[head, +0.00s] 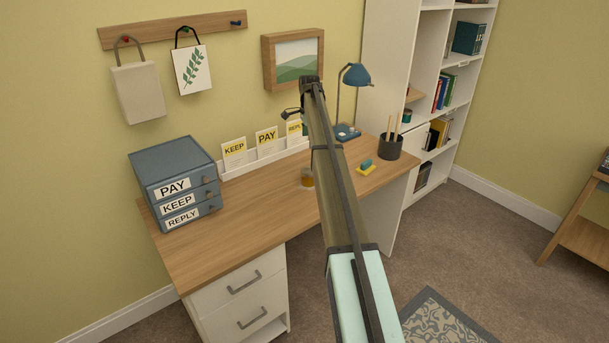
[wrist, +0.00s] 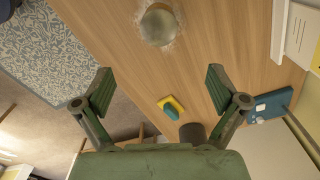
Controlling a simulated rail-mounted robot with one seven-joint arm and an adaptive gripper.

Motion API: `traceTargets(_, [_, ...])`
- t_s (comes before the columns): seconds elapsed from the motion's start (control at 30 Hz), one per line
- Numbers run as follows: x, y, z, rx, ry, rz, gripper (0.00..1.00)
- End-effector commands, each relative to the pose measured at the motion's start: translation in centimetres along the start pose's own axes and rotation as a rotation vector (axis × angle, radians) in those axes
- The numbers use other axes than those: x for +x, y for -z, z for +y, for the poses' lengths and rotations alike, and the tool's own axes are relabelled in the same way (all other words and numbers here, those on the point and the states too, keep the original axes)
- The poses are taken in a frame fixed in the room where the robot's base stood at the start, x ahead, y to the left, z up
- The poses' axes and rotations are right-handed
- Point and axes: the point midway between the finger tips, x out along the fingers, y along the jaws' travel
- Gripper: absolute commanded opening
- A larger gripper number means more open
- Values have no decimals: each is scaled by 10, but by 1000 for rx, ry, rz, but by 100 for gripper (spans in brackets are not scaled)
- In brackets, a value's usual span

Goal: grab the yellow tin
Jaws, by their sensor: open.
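A small round yellow-amber tin (head: 307,178) stands on the wooden desk, partly hidden by my arm in the head view. In the wrist view, a round pale metallic top (wrist: 159,25), apparently the tin's lid, shows near the upper middle. My gripper (wrist: 159,88) is open and empty, its two fingers spread wide above the desk. The tin lies beyond the fingertips in that picture, roughly midway between them and apart from them. In the head view my gripper is mostly hidden behind my arm.
A yellow pad with a teal block (head: 366,168), a dark pencil cup (head: 390,146) and a blue lamp (head: 356,75) stand right of the tin. Labelled drawers (head: 175,180) stand at the left, a white card holder (head: 260,160) behind. The desk's left-middle surface (head: 240,215) is clear.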

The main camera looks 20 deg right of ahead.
Motion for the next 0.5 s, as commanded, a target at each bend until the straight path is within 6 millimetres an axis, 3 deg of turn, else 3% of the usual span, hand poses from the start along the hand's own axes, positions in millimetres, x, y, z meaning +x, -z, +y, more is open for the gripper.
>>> traceTargets(0.23, [16,0,2,46,-5,-1,96])
traceTargets(0.5, [68,0,2,44,-5,-1,96])
